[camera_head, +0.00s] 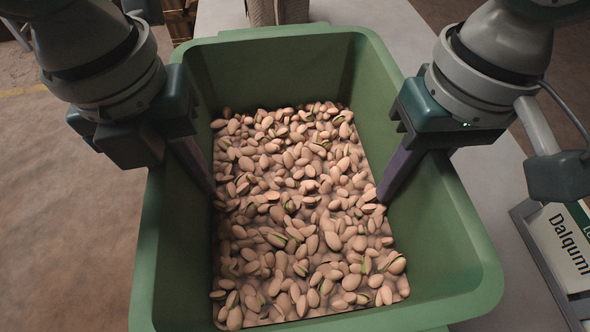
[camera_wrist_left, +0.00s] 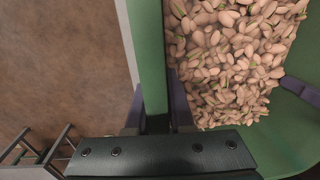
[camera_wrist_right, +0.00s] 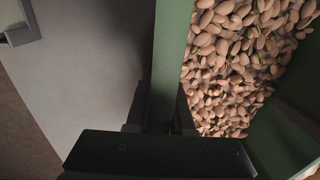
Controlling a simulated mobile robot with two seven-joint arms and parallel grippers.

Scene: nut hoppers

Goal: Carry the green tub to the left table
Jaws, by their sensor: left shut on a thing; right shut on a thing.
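The green tub (camera_head: 439,232) is large, rectangular and full of pistachios (camera_head: 300,215). It fills the middle of the head view, and its walls also show in the left wrist view (camera_wrist_left: 150,50) and the right wrist view (camera_wrist_right: 168,60). My left gripper (camera_head: 195,165) is shut on the tub's left wall, one finger inside and one outside. My right gripper (camera_head: 395,175) is shut on the right wall in the same way. The outer fingers are hidden in the head view. Whether the tub's base touches the surface below cannot be told.
A pale tabletop (camera_head: 500,175) shows behind and to the right of the tub. A sign reading "Dalqumi" (camera_head: 562,245) stands at the right edge. A brown sack-like object (camera_head: 277,10) is at the back. Brown floor (camera_head: 65,200) lies open on the left.

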